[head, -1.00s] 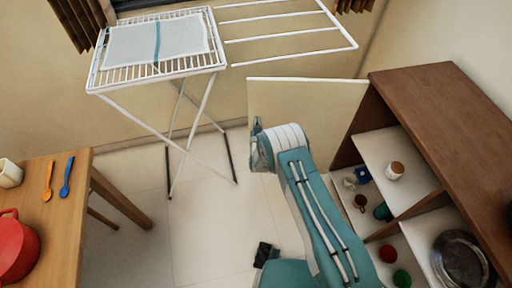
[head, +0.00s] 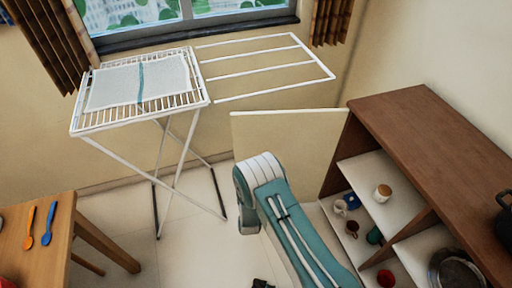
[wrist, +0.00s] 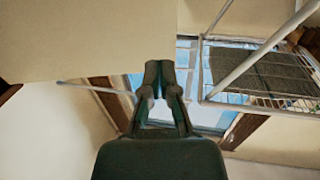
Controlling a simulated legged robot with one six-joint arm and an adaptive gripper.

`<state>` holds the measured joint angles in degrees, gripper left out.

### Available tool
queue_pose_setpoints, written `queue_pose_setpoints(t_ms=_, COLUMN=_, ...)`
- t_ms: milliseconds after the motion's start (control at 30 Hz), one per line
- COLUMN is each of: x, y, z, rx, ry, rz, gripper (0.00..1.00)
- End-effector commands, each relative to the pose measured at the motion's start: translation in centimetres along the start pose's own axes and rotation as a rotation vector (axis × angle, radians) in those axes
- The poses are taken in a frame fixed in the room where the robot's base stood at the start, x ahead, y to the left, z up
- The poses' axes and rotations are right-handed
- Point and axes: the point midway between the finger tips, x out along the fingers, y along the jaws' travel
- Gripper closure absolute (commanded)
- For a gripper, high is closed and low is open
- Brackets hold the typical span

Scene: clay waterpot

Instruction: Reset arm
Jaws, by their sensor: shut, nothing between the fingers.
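My gripper (wrist: 160,75) shows in the wrist view with its two dark fingers together and nothing between them. It points toward the window (wrist: 205,85), with a pale panel close above and to the left. In the head view my teal and white arm rises from the bottom edge and bends at the elbow, in front of the open cabinet door (head: 285,150). A small dark piece at the bottom edge there may be part of my gripper; most of it is out of frame.
A wooden cabinet (head: 430,150) with cups and a metal pan (head: 455,270) stands at right; a dark pot (head: 505,215) sits on it, cut off. A white drying rack (head: 205,98) with a cloth (head: 140,80) stands at the back. A table (head: 40,255) with spoons is at left.

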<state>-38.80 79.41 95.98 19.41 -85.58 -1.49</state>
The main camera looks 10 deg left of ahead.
Motion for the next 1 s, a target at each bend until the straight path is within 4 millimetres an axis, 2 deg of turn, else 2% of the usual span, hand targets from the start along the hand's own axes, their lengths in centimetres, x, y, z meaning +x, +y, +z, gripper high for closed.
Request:
queue_pose_setpoints(t_ms=167, x=0.2, y=0.1, z=-0.3, rx=0.002, ry=-0.001, rz=0.002, gripper=1.0)
queue_pose_setpoints(t_ms=267, x=1.3, y=0.6, z=-2.0, rx=0.012, ry=-0.02, rz=0.009, gripper=1.0)
queue_pose_setpoints(t_ms=500, x=4.8, y=3.7, z=-9.9, rx=0.057, ry=-0.142, rz=0.034, gripper=1.0)
queue_pose_setpoints(t_ms=633, x=5.6, y=5.6, z=-14.3, rx=0.077, ry=-0.213, rz=0.044, gripper=1.0)
queue_pose_setpoints(t_ms=833, x=5.1, y=8.9, z=-21.0, rx=0.102, ry=-0.317, rz=0.058, gripper=1.0)
queue_pose_setpoints(t_ms=1000, x=3.1, y=11.8, z=-26.2, rx=0.118, ry=-0.405, rz=0.071, gripper=1.0)
